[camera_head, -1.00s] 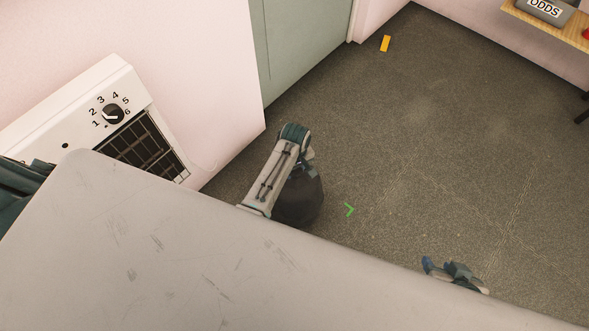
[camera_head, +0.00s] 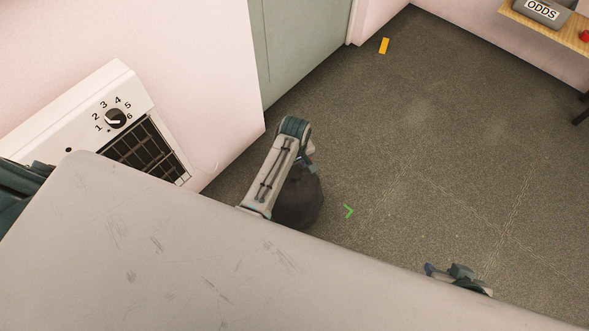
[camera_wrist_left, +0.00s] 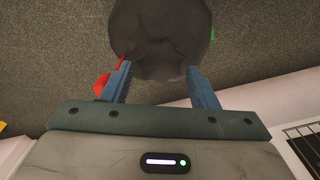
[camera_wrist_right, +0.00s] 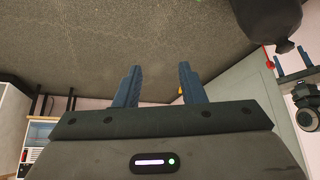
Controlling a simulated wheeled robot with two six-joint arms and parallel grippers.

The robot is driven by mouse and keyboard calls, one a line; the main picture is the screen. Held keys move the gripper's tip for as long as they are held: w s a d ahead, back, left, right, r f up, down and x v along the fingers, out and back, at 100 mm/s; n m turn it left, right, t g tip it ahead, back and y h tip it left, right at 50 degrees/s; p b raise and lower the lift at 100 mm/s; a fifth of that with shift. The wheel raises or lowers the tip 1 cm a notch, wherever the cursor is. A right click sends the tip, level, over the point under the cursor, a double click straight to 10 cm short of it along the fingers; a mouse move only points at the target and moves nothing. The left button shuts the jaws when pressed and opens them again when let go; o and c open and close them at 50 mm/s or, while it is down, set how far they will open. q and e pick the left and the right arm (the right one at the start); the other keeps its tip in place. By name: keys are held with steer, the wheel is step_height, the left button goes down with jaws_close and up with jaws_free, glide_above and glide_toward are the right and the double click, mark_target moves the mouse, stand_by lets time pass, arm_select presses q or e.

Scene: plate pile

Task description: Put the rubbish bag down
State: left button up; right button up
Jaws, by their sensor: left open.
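The rubbish bag (camera_head: 299,199) is dark and rounded, beside my left forearm in the head view. My left gripper (camera_head: 310,160) is at its upper end. In the left wrist view the bag (camera_wrist_left: 162,38) lies just beyond the spread fingers of my left gripper (camera_wrist_left: 160,88). In the right wrist view the bag (camera_wrist_right: 268,18) shows at the top right, its narrow neck towards my left gripper (camera_wrist_right: 294,70). I cannot tell whether the bag touches the floor. My right gripper (camera_head: 458,272) is open and empty, with its fingers apart in the right wrist view (camera_wrist_right: 160,88).
A green angle mark (camera_head: 348,210) lies on the floor right of the bag. A yellow marker (camera_head: 384,46) lies farther back. A white heater (camera_head: 130,120) stands left and a wooden shelf (camera_head: 548,25) is at top right.

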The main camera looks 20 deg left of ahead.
arm_select(q)
step_height(320, 180, up, 7)
steer(key=p, duration=0.1)
steer(key=s+a+r+m+t, duration=0.1)
steer(key=s+a+r+m, duration=0.2)
steer(key=s, duration=0.4)
steer(key=s+a+m+t, duration=0.2)
steer(key=s+a, duration=0.3)
steer(key=s, duration=0.2)
steer(key=s+r+m+t, duration=0.1)
steer(key=s+r+m, duration=0.4)
steer(key=s+r, duration=0.4)
steer(key=shift+s+a+m+t, duration=0.3)
steer(key=shift+a+t, duration=0.05)
steer(key=shift+t, duration=0.05)
arm_select(e)
steer(key=shift+s+d+r+g+h, duration=0.4)
steer(key=shift+s+d+r+g, duration=0.3)
steer(key=shift+r, duration=0.1)
steer(key=shift+w, duration=0.1)
